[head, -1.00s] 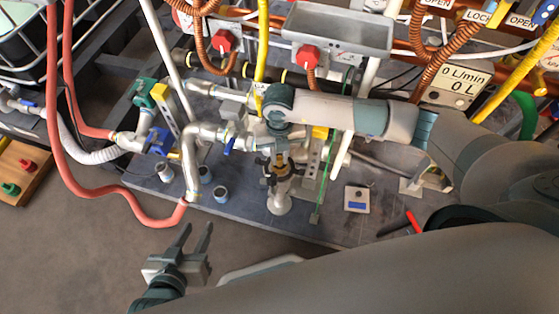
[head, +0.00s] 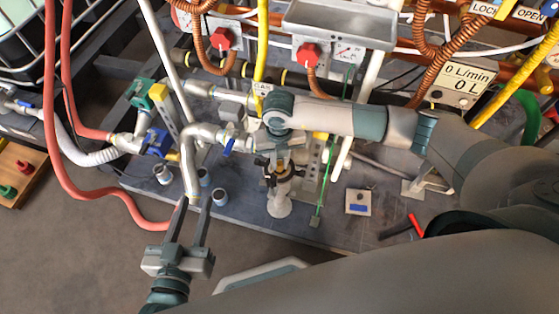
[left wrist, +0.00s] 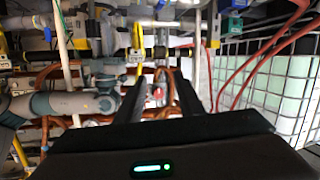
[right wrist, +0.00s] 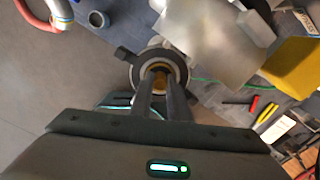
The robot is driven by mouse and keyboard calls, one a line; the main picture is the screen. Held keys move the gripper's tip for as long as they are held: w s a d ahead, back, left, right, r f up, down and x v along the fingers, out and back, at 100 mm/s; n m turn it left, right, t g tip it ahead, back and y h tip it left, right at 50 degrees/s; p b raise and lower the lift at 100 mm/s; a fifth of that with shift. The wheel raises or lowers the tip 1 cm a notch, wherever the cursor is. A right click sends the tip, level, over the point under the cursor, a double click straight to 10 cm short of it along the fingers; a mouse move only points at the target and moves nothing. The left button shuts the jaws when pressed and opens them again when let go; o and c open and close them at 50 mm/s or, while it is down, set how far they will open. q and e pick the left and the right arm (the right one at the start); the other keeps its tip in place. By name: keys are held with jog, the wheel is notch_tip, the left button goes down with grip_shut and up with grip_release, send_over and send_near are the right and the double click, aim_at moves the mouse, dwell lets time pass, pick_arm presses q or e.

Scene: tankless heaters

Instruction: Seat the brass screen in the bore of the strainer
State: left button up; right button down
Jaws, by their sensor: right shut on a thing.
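The strainer (head: 279,203) stands upright on the grey deck in the head view, a pale body with a dark lugged collar. In the right wrist view its round rim (right wrist: 183,66) surrounds the brass screen (right wrist: 159,80). My right gripper (right wrist: 161,88) points down over the bore and is shut on the screen, which shows as a yellow sliver between the fingers. How deep the screen sits is hidden.
Grey cups (head: 219,196) stand on the deck left of the strainer. A red hose (head: 95,212) loops at the left. Pipes and a grey trough (head: 340,22) crowd the back.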

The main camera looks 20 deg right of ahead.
pick_arm(q)
jog(key=shift+r, duration=0.1)
pick_arm(e)
jog(key=shift+f, duration=0.1)
jog(key=c, duration=1.7)
grip_release()
pick_arm(q)
jog(key=shift+d+r, duration=0.1)
jog(key=shift+r, duration=0.05)
